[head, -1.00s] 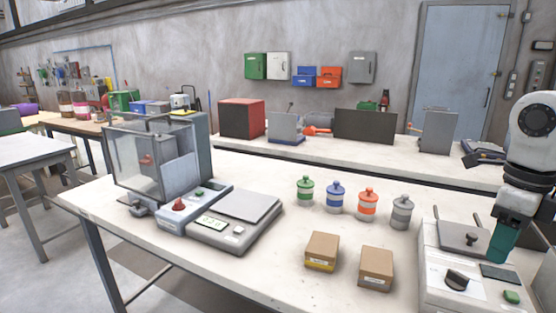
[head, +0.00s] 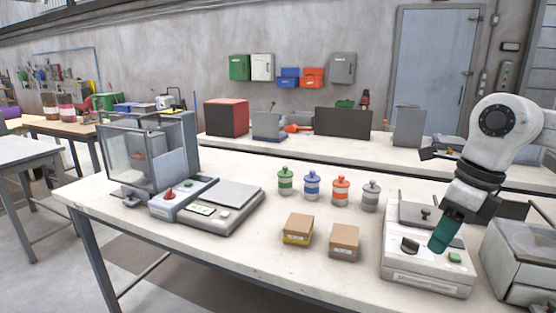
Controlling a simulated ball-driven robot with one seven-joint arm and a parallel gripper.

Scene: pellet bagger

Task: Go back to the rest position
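My gripper (head: 440,240) is at the right of the head view, at the end of my white arm. Its teal finger part points down and to the left, in front of the white machine with a black knob (head: 410,246). From this angle I cannot tell whether it touches the machine or how far apart its fingers are. No held object shows.
The bench (head: 290,262) carries a clear-walled bagger (head: 140,160), a scale (head: 233,194), several lidded jars, such as the green one (head: 286,182), and two cardboard boxes (head: 298,229) (head: 344,243). A grey box (head: 525,255) stands at the right. The bench's front middle is clear.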

